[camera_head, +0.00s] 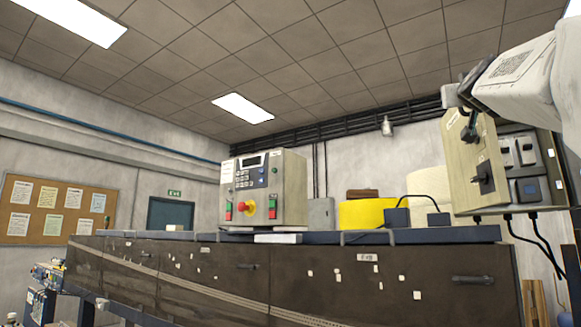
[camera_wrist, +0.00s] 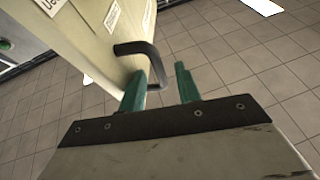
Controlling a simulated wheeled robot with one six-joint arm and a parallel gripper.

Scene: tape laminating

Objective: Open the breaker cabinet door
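The breaker cabinet (camera_head: 556,180) hangs at the right of the head view. Its beige door (camera_head: 458,178) stands open, swung out to the left, and grey breakers show inside. A black latch or handle (camera_head: 484,178) sits on the door. My gripper (camera_head: 470,130) is at the door's upper part. In the wrist view, my gripper (camera_wrist: 160,86) has two green fingers apart. A bent black handle (camera_wrist: 147,52) on the door (camera_wrist: 85,38) reaches into the gap between them, close to the left finger. I cannot tell whether they touch.
A long dark cabinet bench (camera_head: 210,270) runs below. Black cables (camera_head: 540,245) hang under the breaker cabinet.

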